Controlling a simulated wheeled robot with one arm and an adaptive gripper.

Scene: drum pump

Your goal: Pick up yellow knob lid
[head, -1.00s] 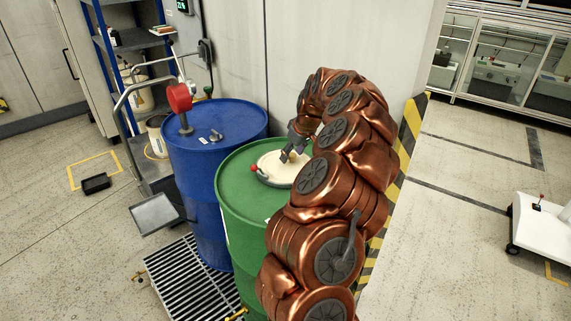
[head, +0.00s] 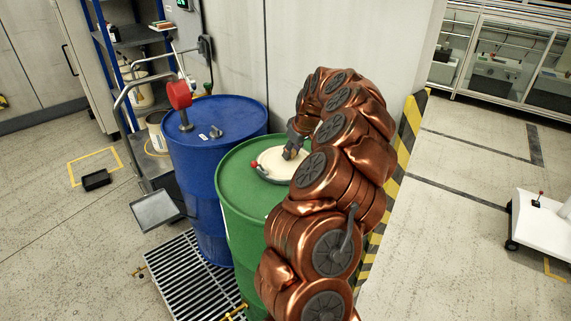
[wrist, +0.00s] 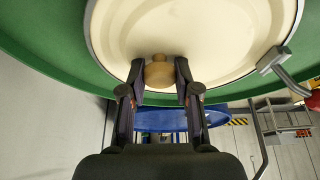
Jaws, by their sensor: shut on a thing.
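The cream-yellow lid (head: 272,169) lies on top of the green drum (head: 240,203). In the wrist view the lid (wrist: 205,35) fills the upper middle, with a small tan knob (wrist: 159,73) near its lower edge. My gripper (wrist: 160,78) is shut on this knob, one dark finger on each side. In the head view my gripper (head: 291,151) reaches down over the lid and hides the knob. The lid appears to rest flat on the drum.
A grey clamp lever with a red tip (head: 255,164) sits at the lid's rim. A blue drum (head: 205,185) with a red-headed fitting (head: 179,96) stands to the left. A wall is behind the drums. A floor grate (head: 185,278) lies in front.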

